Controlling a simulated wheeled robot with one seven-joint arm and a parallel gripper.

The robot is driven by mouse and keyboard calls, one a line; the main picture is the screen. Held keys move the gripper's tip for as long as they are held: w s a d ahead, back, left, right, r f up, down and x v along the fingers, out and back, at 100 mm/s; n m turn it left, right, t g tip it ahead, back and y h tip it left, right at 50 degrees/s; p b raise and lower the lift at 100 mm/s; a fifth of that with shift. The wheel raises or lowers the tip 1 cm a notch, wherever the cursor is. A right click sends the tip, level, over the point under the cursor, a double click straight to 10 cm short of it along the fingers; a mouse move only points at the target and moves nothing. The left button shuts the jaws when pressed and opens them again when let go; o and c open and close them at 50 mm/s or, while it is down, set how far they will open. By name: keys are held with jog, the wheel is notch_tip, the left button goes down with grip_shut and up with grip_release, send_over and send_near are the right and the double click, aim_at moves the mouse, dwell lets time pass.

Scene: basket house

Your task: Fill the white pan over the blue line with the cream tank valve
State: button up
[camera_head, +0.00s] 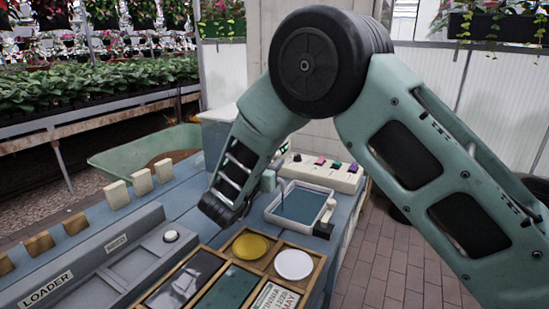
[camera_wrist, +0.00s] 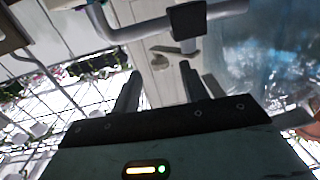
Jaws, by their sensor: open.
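The white pan (camera_head: 327,193) stands on the blue bench beyond my forearm in the head view. Its inside looks flat blue-grey; I cannot make out a blue line or the water level. My gripper (camera_wrist: 160,76) is open and empty in the wrist view, its two dark fingers apart. Beyond the fingertips is a grey pipe (camera_wrist: 135,33) with a black block, and a small pale lever (camera_wrist: 172,49) in front of a cream surface. I cannot tell for sure that this lever is the cream tank valve.
A pale box with several coloured knobs (camera_head: 320,174) stands behind the pan. A wooden tray (camera_head: 321,262) with a yellow disc (camera_head: 251,246) and a white disc (camera_head: 294,264) lies in front. A grey loader rail (camera_head: 90,262) and several blocks are at left.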

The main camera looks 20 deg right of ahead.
jog(key=v, duration=1.2)
jog(key=shift+b, duration=0.3)
jog(key=shift+w, duration=0.1)
dwell(6.4)
